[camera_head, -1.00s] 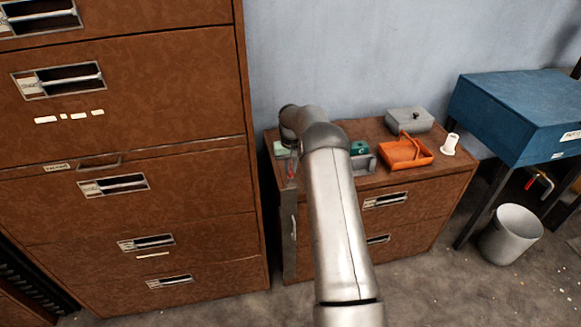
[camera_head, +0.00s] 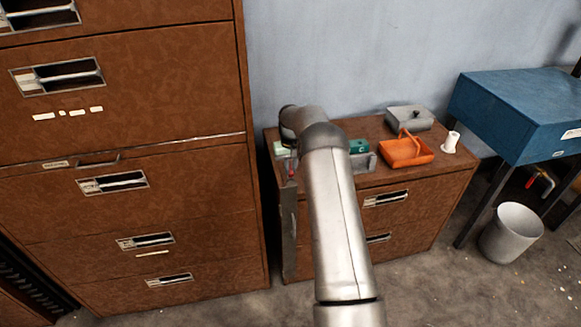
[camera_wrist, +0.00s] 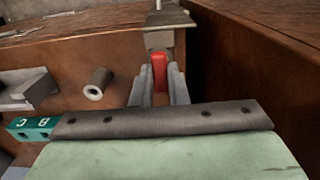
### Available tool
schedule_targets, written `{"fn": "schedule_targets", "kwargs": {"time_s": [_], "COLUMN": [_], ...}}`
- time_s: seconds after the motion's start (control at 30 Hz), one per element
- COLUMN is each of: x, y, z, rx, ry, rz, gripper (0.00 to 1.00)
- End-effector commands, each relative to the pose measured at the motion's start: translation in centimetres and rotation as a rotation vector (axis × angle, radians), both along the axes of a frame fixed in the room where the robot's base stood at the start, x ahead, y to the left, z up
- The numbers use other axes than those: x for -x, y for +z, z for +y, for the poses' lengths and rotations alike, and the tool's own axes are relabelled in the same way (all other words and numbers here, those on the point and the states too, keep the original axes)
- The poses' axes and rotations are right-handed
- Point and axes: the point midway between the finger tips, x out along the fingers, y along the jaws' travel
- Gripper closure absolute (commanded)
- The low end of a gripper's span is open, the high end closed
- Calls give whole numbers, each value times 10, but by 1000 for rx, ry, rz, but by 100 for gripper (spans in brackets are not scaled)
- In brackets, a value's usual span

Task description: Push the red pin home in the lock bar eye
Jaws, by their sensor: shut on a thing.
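The red pin (camera_wrist: 160,72) is between the two grey fingers of my gripper (camera_wrist: 159,92) in the wrist view, and the fingers are shut on it. Its far end meets or overlaps a grey metal bracket (camera_wrist: 165,38), which looks like the top of the lock bar. The eye itself is hidden, so I cannot tell how deep the pin sits. In the head view the lock bar (camera_head: 289,235) is a grey upright strip at the left front of the small cabinet. A bit of red pin (camera_head: 291,170) shows at its top; my arm hides most of the gripper.
On the small cabinet (camera_head: 440,190) are a teal block (camera_head: 358,146), a grey holder (camera_head: 364,164), an orange basket (camera_head: 406,153), a grey lidded box (camera_head: 410,119) and a white cylinder (camera_head: 451,142). The tall brown cabinet (camera_head: 140,215) stands close on the left.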

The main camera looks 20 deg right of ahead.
Motion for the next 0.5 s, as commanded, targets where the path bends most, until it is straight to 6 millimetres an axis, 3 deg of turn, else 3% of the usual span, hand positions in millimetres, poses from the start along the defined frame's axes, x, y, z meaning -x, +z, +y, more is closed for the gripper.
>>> {"fn": "schedule_targets", "kwargs": {"time_s": [0.2, 0.23, 0.3, 0.5], "x": [0, 0, 0, 0], "y": [-7, -6, -6, -5], "z": [0, 0, 0, 0], "rx": [0, 0, 0, 0], "ry": [0, 0, 0, 0], "rz": [0, 0, 0, 0], "gripper": [100, 83, 64, 61]}}
